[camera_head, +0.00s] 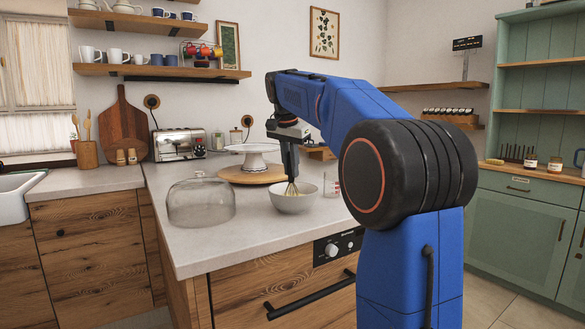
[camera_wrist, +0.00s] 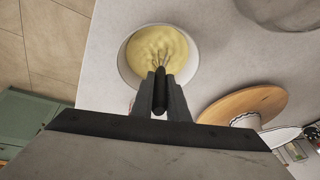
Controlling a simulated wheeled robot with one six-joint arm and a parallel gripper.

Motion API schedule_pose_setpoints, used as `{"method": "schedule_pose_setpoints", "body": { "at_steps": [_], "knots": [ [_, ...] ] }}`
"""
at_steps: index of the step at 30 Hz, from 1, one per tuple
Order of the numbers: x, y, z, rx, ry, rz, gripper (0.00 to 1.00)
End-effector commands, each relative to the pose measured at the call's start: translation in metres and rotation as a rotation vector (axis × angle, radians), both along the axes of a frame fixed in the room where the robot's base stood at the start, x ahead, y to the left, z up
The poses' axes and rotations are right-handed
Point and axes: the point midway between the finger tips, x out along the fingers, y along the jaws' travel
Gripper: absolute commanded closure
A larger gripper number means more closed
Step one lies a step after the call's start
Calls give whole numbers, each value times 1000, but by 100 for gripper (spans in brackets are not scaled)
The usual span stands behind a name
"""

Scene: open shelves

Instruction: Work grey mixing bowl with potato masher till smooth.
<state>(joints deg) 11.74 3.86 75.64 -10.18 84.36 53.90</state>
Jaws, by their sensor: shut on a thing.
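The light grey mixing bowl (camera_head: 293,204) stands on the counter near its front edge; the wrist view shows its rim (camera_wrist: 123,66) around lumpy pale yellow mash (camera_wrist: 150,45). My gripper (camera_head: 289,172) points down above the bowl. In the wrist view its two dark fingers (camera_wrist: 160,88) are shut on the dark handle of a wire-ended tool (camera_wrist: 160,73). The tool's wires (camera_head: 292,188) look more like a whisk than a potato masher. They reach down into the bowl and the mash; their lower ends are hidden.
A glass dome (camera_head: 201,203) stands left of the bowl. Behind it are a round wooden board (camera_head: 240,175) and a white cake stand (camera_head: 252,149). A clear measuring cup (camera_head: 331,186) is close on the right. Bare counter (camera_head: 225,240) lies in front.

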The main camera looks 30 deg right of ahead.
Motion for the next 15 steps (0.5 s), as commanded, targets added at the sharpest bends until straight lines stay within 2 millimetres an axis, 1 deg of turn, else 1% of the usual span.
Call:
{"method": "schedule_pose_setpoints", "body": {
  "at_steps": [9,15],
  "knots": [
    [-8,8,0,2,3,1,100],
    [-10,6,0,1,3,0,100]
  ]
}}
